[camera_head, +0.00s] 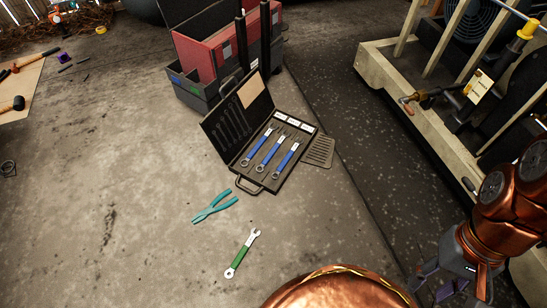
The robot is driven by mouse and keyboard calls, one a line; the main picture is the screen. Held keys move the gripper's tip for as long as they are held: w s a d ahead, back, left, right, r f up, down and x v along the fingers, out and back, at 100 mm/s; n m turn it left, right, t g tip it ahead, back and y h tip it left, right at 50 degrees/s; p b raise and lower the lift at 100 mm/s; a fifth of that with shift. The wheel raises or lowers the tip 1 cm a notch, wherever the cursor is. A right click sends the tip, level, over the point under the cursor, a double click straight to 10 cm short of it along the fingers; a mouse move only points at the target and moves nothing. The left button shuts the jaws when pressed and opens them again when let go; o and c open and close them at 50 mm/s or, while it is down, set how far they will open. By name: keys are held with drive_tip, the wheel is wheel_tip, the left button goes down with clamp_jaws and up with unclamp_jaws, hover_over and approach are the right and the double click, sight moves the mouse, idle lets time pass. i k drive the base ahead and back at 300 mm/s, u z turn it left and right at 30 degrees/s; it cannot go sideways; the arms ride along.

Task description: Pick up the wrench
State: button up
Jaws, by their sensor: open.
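A wrench (242,253) with a green handle and bare metal ends lies flat on the concrete floor at the lower middle of the head view. Several blue-handled wrenches (268,151) lie in an open black tool case (276,185) above it. My gripper (434,287) is at the lower right, well to the right of the green wrench and apart from it. It is open, with nothing seen between its fingers. Part of it is cut off by the picture's bottom edge.
Teal pliers (214,207) lie between the green wrench and the case. A red and grey toolbox (205,60) stands behind the case. A pale machine frame (398,88) stands on the dark mat (345,120) at right. The floor left of the wrench is clear.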

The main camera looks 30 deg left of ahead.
sight(284, 162)
drive_tip(key=i, duration=1.3)
drive_tip(key=u, duration=3.75)
drive_tip(key=i, duration=0.5)
drive_tip(key=z, duration=0.05)
